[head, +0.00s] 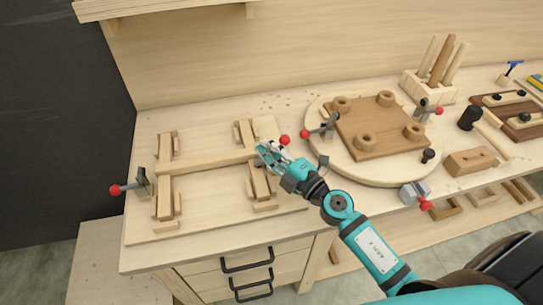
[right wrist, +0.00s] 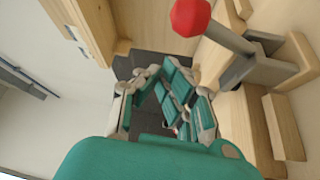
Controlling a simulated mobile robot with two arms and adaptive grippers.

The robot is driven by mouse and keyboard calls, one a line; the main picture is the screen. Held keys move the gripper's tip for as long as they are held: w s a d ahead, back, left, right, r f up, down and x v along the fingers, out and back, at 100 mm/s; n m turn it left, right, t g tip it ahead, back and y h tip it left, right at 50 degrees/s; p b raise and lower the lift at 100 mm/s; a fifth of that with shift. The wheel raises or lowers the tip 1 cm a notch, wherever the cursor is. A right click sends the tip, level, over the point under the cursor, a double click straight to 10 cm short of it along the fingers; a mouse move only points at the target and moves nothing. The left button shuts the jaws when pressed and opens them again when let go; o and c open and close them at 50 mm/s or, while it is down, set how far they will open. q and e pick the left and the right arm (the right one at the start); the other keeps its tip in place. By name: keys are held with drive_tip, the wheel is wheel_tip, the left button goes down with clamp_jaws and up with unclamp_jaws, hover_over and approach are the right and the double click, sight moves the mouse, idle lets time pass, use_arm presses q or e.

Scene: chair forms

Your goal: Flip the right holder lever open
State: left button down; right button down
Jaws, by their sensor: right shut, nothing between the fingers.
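The right holder lever has a red ball knob (head: 284,140) and sits at the right side of the left wooden form board (head: 215,215). In the right wrist view its red knob (right wrist: 190,17) is on a grey rod that runs to a metal clamp body (right wrist: 265,68). My right gripper (head: 266,152) is shut and empty, just left of and below the knob in the head view. In the right wrist view the gripper (right wrist: 160,98) appears below the knob, apart from it in the picture. The gripper and arm partly hide the lever's base in the head view. My left gripper is not in view.
A left lever with a red knob (head: 115,190) stands at the board's left edge. A round wooden form (head: 320,158) with more red-knobbed clamps lies to the right. A rack of dowels (head: 428,88) and a black mallet (head: 470,117) stand farther right.

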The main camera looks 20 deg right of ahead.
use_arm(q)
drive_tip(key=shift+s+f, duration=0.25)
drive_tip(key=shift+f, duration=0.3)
use_arm(e)
drive_tip(key=shift+d+f, duration=0.25)
drive_tip(key=shift+d, duration=0.8)
drive_tip(key=shift+s, duration=0.1)
use_arm(q)
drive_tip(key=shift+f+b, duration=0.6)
drive_tip(key=shift+b, duration=0.2)
use_arm(e)
drive_tip(key=shift+d+m, duration=0.25)
drive_tip(key=shift+m, duration=0.05)
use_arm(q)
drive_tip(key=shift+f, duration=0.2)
use_arm(e)
drive_tip(key=shift+d+t, duration=0.1)
drive_tip(key=shift+t, duration=0.2)
